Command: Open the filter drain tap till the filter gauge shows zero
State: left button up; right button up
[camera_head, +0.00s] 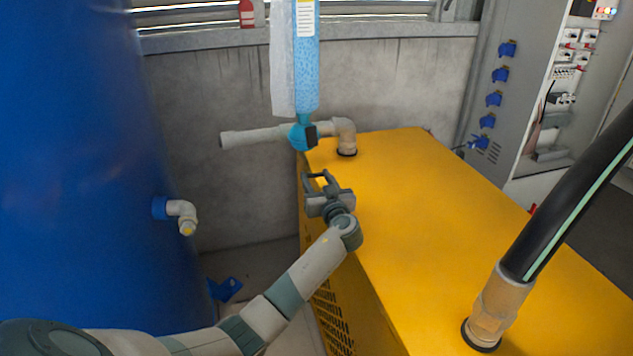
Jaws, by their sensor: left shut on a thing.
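The filter (305,75) hangs upright at the top centre, a light-blue speckled body with a white label, cut off by the top edge. Below it is a cyan fitting (299,137) with a dark square part (311,132), on a beige pipe. I cannot tell whether this dark part is the drain tap. My left gripper (317,179) is just below the fitting, apart from it in the picture, over the yellow cabinet's far left edge. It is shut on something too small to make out. No gauge face is readable. My right gripper is not in view.
A large blue tank (80,150) with a beige elbow outlet (183,212) stands at left. The yellow cabinet (440,210) fills the lower right, with a thick black hose (575,205) rising from it. A grey electrical panel (510,95) stands behind. The cabinet's middle top is clear.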

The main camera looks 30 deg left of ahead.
pick_arm(q)
jog(key=m+b, duration=0.1)
jog(key=m, duration=0.3)
jog(key=f+m+b, duration=0.1)
jog(key=m+b, duration=0.1)
jog(key=m, duration=0.2)
jog(key=m+b, duration=0.1)
jog(key=m, duration=0.3)
jog(key=shift+s+a+f+m, duration=0.15)
jog(key=shift+s+f+m, duration=0.05)
jog(key=shift+f+m, duration=0.1)
dwell(0.5)
jog(key=o, duration=1.1)
jog(key=shift+c, duration=0.2)
jog(key=shift+s+b, duration=0.1)
jog(key=shift+b, duration=0.25)
